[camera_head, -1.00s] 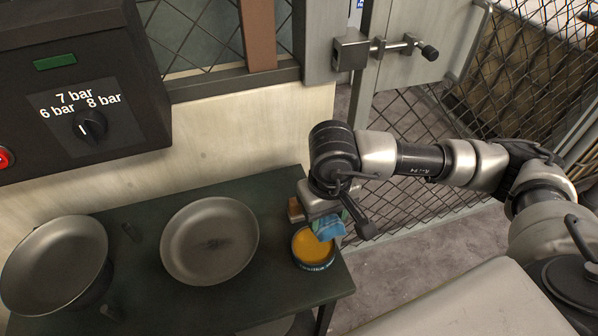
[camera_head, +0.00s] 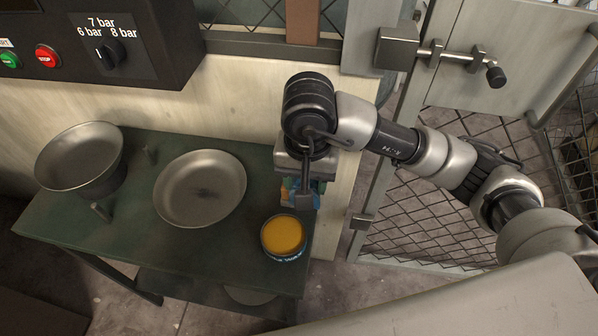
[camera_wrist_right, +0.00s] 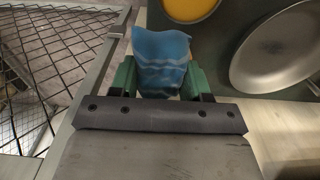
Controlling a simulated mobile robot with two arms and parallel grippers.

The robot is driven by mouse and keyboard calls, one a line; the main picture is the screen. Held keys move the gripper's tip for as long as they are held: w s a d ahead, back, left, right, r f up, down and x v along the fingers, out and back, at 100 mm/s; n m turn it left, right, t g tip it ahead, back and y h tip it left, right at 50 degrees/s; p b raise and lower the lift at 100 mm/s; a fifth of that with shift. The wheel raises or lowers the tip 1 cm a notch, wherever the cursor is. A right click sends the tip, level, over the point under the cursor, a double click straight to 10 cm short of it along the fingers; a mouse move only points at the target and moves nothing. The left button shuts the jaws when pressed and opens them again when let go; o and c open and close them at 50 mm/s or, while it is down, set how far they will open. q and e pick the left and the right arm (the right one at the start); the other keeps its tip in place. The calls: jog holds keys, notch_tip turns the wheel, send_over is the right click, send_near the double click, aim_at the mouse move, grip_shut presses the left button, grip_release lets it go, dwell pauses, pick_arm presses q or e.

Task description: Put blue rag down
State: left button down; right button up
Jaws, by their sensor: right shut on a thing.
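The blue rag (camera_wrist_right: 160,58) is crumpled between the green fingers of my right gripper (camera_wrist_right: 162,78) in the right wrist view. In the head view my right gripper (camera_head: 299,196) points down near the right end of the green table. Only a small part of the rag (camera_head: 312,198) shows there, beside the fingers. The gripper is shut on the rag, behind and slightly right of the round tin with orange contents (camera_head: 283,236). I cannot tell whether the rag touches the table. My left gripper is out of view.
The green table (camera_head: 150,247) holds a flat metal bowl (camera_head: 201,189) in the middle and a deeper bowl (camera_head: 80,158) at the left. A control box (camera_head: 120,40) hangs above. A mesh gate (camera_head: 420,225) stands to the right.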

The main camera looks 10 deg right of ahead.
jog(key=w+f, duration=0.2)
jog(key=w, duration=0.1)
jog(key=w+f, duration=0.2)
jog(key=w, duration=0.2)
jog(key=w+d+f+p, duration=0.1)
jog(key=w+f, duration=0.1)
jog(key=w, duration=0.2)
jog(key=shift+w+f, duration=0.15)
jog(key=shift+f, duration=0.2)
notch_tip(320, 180, down, 4)
jog(key=shift+r+p, duration=0.1)
jog(key=shift+p, duration=0.35)
jog(key=shift+f, duration=0.2)
jog(key=shift+w+f, duration=0.1)
jog(key=shift+f, duration=0.05)
jog(key=o, duration=0.9)
jog(key=shift+c, duration=0.2)
